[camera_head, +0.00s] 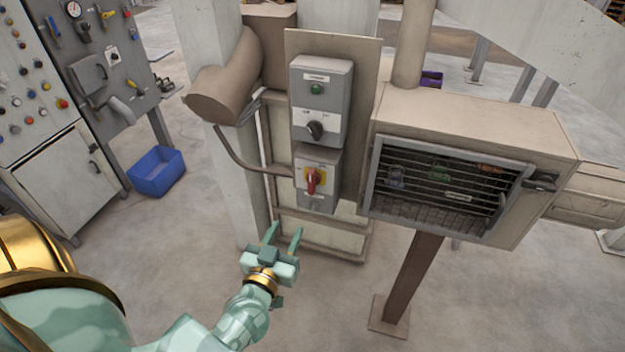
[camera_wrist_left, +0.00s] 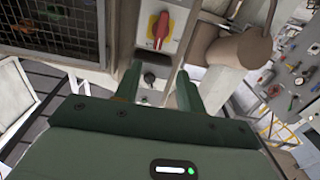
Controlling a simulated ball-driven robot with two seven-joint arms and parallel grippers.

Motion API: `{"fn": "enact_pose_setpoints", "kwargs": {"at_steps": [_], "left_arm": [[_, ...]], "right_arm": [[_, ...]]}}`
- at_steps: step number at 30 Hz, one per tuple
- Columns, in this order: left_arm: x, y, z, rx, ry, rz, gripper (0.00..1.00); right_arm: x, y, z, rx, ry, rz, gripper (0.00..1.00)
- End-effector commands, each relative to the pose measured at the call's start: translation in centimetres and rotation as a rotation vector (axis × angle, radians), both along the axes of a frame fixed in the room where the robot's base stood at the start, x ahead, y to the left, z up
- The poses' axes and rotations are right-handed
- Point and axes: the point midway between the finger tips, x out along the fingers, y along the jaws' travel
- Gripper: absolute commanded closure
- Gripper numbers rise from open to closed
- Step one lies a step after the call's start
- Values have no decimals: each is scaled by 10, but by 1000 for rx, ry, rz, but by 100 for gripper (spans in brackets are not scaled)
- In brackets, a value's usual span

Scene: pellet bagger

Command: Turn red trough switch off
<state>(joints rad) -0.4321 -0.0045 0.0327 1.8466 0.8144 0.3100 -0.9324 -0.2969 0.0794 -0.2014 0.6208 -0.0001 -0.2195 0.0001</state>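The red trough switch (camera_head: 311,181) is a red handle on a yellow plate, on the lower grey box of the panel. Its handle stands roughly upright in the head view. It also shows in the left wrist view (camera_wrist_left: 159,30), at the top centre beyond the fingers. My left gripper (camera_head: 283,233) is below and to the left of the switch, apart from it. Its two fingers are spread with nothing between them. In the left wrist view the open fingers (camera_wrist_left: 159,88) point toward the switch panel. My right gripper is not in view.
Above the red switch is a grey box with a black rotary knob (camera_head: 315,130) and green button (camera_head: 316,89). A caged beige box (camera_head: 480,120) stands to the right. A beige pipe (camera_head: 228,85) juts out at left. A blue bin (camera_head: 156,171) sits on the floor.

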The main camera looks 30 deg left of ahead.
Motion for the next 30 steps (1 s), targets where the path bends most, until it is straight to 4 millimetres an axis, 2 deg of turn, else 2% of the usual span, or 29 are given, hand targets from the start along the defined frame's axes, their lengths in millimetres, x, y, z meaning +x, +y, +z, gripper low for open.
{"fn": "enact_pose_setpoints", "kwargs": {"at_steps": [5,18,24,30], "left_arm": [[23,5,1,10,0,-2,60],[126,30,-1,11,2,-3,60],[151,36,-1,9,3,-4,60],[157,37,-1,10,5,-4,60]], "right_arm": [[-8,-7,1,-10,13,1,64],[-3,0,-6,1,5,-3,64],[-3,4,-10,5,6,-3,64],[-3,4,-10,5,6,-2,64]]}}
